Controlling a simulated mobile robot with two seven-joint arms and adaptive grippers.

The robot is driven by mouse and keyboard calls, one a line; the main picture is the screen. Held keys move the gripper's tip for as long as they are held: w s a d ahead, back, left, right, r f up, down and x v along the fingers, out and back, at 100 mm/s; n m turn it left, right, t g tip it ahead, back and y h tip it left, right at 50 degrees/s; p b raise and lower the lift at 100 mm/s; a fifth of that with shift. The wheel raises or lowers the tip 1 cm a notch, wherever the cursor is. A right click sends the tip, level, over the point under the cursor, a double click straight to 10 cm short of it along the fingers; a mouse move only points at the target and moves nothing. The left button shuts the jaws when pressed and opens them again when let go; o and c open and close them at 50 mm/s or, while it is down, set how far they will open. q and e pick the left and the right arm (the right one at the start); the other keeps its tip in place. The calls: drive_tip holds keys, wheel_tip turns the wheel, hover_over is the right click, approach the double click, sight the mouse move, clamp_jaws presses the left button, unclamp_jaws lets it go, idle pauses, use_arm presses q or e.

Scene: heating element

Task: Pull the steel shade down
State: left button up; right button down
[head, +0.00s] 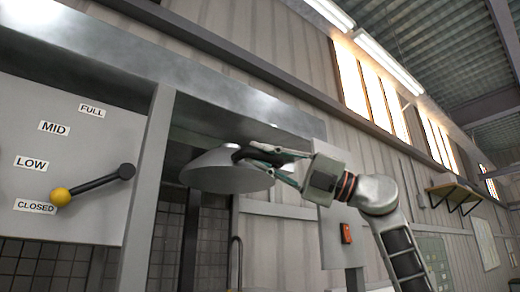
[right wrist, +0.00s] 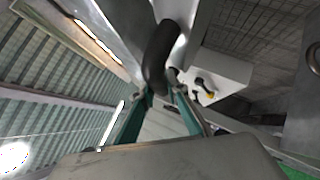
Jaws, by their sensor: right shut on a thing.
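The steel shade (head: 228,178) is a round, shallow grey metal piece under the overhanging metal hood, right of the upright post. A thick dark curved handle (right wrist: 160,50) is attached to the shade; part of it is hidden behind my fingers in the head view. My right gripper (head: 262,158) reaches in from the right and is shut on this handle. In the right wrist view, the teal fingers of my right gripper (right wrist: 163,98) meet at the handle's near end. My left gripper is in neither view.
A panel (head: 95,130) at left carries labels FULL, MID, LOW and CLOSED. Its black lever has a yellow knob (head: 61,196) beside CLOSED. The upright post (head: 146,190) stands between panel and shade. The metal hood (head: 230,97) edge runs above the shade.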

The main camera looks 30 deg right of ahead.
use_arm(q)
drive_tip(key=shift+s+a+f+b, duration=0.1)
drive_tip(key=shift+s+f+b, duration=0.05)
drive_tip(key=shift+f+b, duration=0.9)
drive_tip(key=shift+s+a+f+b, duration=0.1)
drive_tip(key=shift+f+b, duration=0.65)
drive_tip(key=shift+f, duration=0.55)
use_arm(e)
wheel_tip(320, 180, down, 9)
drive_tip(key=shift+a, duration=0.2)
drive_tip(key=c, duration=2.1)
unclamp_jaws()
drive_tip(key=shift+o, duration=0.7)
drive_tip(key=shift+d+r, duration=0.1)
drive_tip(key=shift+d, duration=0.1)
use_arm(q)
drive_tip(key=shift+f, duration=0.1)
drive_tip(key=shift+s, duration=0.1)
use_arm(e)
drive_tip(key=shift+r, duration=0.1)
